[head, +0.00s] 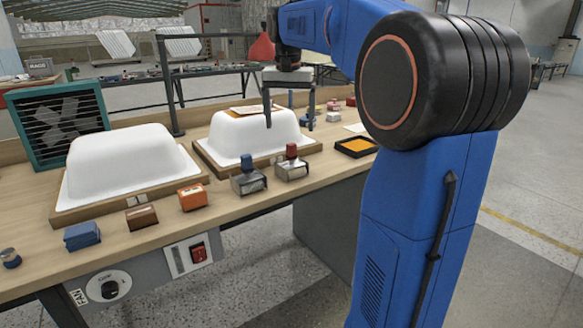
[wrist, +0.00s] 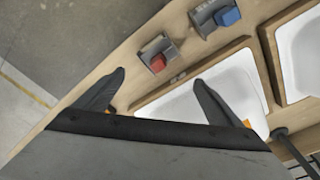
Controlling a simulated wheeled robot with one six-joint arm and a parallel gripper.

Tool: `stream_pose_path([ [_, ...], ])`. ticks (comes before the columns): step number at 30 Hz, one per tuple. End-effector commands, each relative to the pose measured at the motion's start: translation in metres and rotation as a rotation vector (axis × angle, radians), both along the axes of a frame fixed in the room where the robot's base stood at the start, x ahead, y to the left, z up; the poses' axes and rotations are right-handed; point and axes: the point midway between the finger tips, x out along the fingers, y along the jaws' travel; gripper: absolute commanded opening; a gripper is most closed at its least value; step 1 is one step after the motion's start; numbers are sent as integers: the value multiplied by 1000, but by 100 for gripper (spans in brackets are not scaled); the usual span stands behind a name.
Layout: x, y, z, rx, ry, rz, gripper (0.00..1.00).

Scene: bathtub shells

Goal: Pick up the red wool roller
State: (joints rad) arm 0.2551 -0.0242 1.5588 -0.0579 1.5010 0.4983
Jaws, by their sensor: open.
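A red-topped piece on a grey metal base (head: 291,164) stands on the bench edge, in front of the right white shell; I take it for the red wool roller. In the wrist view its red top (wrist: 157,63) lies just beyond and between my fingertips. A like piece with a blue top (head: 248,176) stands to its left, and also shows in the wrist view (wrist: 228,16). My gripper (head: 289,120) is open and empty, pointing down. In the head view it appears over the right shell, above and apart from the red-topped piece.
Two white tub shells (head: 130,160) (head: 252,132) sit on wooden boards. Orange (head: 193,197), brown (head: 142,216) and blue (head: 82,236) blocks line the front edge. A dark tray with orange inside (head: 357,147) lies right. A teal-framed fan (head: 60,122) stands at left.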

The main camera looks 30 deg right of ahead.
Motion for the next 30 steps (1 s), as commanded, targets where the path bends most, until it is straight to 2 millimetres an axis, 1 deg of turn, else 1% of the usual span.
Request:
stream_pose_path([
  [1, 0, -1, -10, 1, 4, 0, 89],
  [3, 1, -1, -23, 1, 3, 0, 89],
  [12, 5, -5, -73, 1, 2, 1, 89],
  [15, 6, -6, -84, 1, 2, 1, 89],
  [23, 5, -7, -100, 1, 2, 1, 89],
  [30, 2, -8, -132, 1, 2, 1, 89],
])
